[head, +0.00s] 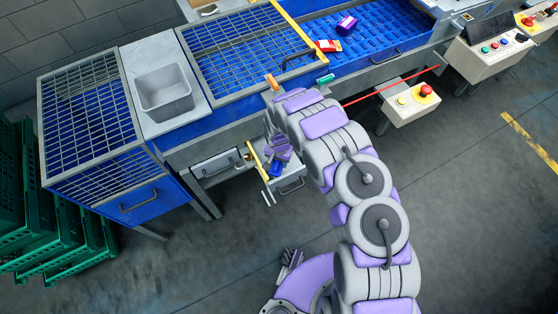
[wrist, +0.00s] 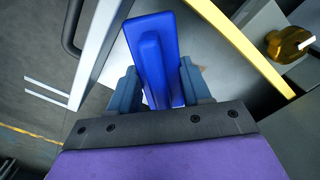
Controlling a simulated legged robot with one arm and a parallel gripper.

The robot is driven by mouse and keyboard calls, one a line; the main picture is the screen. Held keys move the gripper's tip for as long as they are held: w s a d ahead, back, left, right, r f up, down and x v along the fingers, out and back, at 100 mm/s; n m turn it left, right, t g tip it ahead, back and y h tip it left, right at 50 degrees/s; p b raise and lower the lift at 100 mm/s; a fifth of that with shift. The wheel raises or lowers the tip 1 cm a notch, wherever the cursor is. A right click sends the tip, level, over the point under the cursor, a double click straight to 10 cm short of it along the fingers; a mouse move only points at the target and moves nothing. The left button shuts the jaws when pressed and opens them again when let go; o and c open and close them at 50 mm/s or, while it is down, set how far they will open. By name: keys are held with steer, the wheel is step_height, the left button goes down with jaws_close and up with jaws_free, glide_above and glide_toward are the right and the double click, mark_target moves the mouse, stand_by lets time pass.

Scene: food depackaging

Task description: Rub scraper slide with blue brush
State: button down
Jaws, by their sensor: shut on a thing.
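My gripper (wrist: 159,70) is shut on the blue brush (wrist: 150,30), a blue block-like piece standing out between the two dark fingers in the wrist view. In the head view my gripper (head: 279,152) is under the machine's front edge, with the blue brush (head: 276,169) at its tip. A grey metal slide with a handle, apparently the scraper slide (head: 293,171), is right beside the brush. In the wrist view a grey plate (wrist: 215,55) lies behind the brush. I cannot tell whether the brush touches it. My arm hides part of this area.
A yellow bar (wrist: 240,42) and a brass-coloured knob (wrist: 288,43) are close on the right in the wrist view. A closed drawer (head: 214,165) is left of the slide. A control box (head: 410,100) stands to the right. Green crates (head: 60,240) stand far left. The floor in front is clear.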

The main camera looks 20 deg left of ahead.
steer(key=r, duration=0.1)
steer(key=r+p, duration=0.1)
steer(key=shift+w+a+r, duration=0.1)
steer(key=shift+a+r, duration=0.2)
steer(key=shift+a, duration=0.1)
steer(key=shift+d+r+p, duration=0.15)
steer(key=shift+r+p, duration=0.55)
steer(key=shift+r, duration=0.1)
steer(key=shift+d+r, duration=0.25)
steer(key=shift+a, duration=0.15)
steer(key=shift+a+r, duration=0.1)
steer(key=shift+r+p, duration=0.3)
steer(key=shift+p, duration=0.15)
steer(key=shift+r+p, duration=0.45)
steer(key=shift+r, duration=0.3)
steer(key=shift+d+r, duration=0.2)
steer(key=shift+r, duration=0.1)
steer(key=shift+a, duration=0.15)
